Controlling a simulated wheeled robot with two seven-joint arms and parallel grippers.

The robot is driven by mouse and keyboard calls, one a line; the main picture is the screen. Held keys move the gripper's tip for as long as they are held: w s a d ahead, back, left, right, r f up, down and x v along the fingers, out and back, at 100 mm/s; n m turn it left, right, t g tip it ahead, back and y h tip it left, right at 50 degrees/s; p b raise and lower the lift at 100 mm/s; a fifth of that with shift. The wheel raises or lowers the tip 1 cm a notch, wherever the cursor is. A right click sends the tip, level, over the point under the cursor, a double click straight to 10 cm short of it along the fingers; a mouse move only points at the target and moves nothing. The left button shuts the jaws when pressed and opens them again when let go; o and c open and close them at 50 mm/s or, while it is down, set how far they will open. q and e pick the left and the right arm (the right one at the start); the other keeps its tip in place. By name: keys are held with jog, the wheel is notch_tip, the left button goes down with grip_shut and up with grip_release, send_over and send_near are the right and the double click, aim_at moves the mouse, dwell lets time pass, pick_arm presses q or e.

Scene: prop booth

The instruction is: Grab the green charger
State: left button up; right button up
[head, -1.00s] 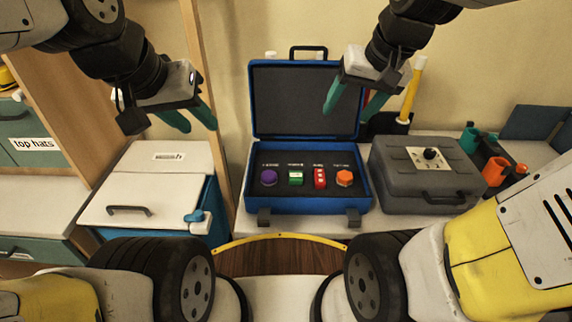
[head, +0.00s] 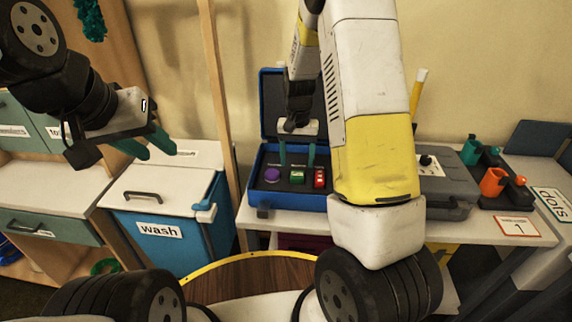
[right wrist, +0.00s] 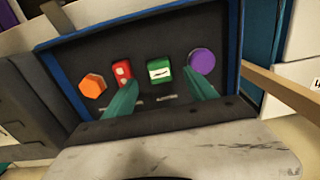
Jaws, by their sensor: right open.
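The green charger (head: 297,176) is a small green block with a white label, in the dark foam of an open blue case (head: 262,197). In the right wrist view the green charger (right wrist: 159,70) lies between a red block and a purple piece. My right gripper (head: 297,163) is open above the case. Its teal fingers (right wrist: 160,92) show either side of the charger in the right wrist view, with nothing between them. I cannot tell how far above it they are. My left gripper (head: 147,146) is open and empty, away at the left.
A purple piece (head: 272,174), a red block (head: 319,178) and an orange piece (right wrist: 93,86) share the foam. A grey case (head: 450,185) is at the right, partly behind my arm.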

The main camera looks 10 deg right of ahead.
aim_at(297, 174)
jog(key=f, duration=0.6)
jog(key=shift+w+d, duration=0.2)
jog(key=shift+w, duration=0.15)
jog(key=shift+r, duration=0.1)
grip_shut()
